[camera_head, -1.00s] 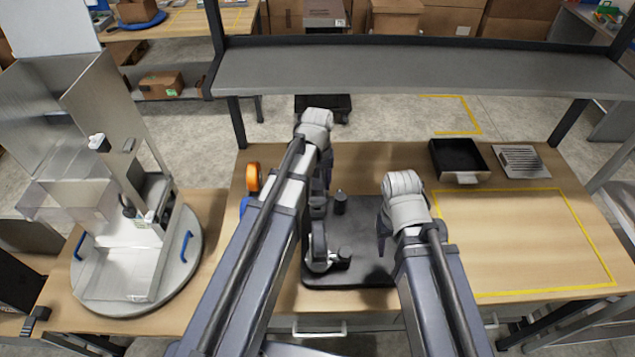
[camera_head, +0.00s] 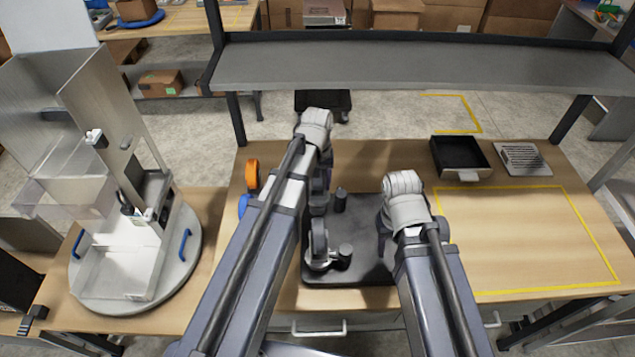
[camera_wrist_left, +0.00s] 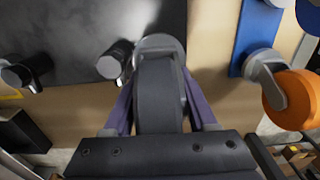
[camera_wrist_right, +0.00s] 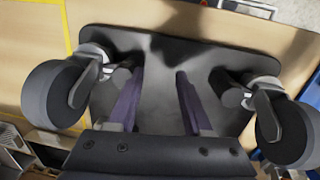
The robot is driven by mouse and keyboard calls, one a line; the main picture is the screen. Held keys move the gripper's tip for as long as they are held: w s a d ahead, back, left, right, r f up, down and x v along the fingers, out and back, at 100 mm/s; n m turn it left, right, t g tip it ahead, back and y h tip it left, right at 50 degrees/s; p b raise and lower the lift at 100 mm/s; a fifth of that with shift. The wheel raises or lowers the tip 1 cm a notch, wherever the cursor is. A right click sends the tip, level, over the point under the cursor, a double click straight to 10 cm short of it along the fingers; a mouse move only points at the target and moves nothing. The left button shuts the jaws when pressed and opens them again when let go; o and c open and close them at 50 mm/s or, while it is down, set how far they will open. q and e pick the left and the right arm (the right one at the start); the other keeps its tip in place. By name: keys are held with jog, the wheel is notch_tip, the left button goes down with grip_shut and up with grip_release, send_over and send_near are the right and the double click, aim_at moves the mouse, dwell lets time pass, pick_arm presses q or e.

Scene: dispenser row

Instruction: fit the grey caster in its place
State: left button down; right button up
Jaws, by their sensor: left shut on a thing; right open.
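The grey caster (camera_wrist_left: 158,95), a dark wheel with a light metal bracket, sits between the fingers of my left gripper (camera_wrist_left: 158,84), which is shut on it. Its bracket is beside a post (camera_wrist_left: 115,60) at the edge of the black base plate (camera_head: 365,225). I cannot tell whether it touches the plate. In the head view my left arm mostly hides it. My right gripper (camera_wrist_right: 160,85) is open and empty above the plate. Two similar casters, one at the left (camera_wrist_right: 62,92) and one at the right (camera_wrist_right: 285,125) in the right wrist view, stand at the plate's near corners.
An orange-wheeled caster (camera_head: 252,174) on a blue piece lies left of the plate. A black tray (camera_head: 470,174) and a grilled block (camera_head: 523,158) sit at the back right. The yellow-outlined area (camera_head: 530,240) is clear. A round stand (camera_head: 95,297) is at the left; a shelf (camera_head: 410,66) spans the back.

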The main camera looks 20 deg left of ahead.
pick_arm(q)
jog(key=shift+f+b, duration=1.15)
jog(key=shift+f, duration=0.15)
pick_arm(e)
jog(key=shift+f, duration=1.25)
pick_arm(q)
jog(key=shift+c, duration=0.6)
grip_release()
jog(key=shift+r, duration=0.1)
jog(key=shift+r, duration=0.1)
pick_arm(e)
jog(key=shift+r, duration=0.15)
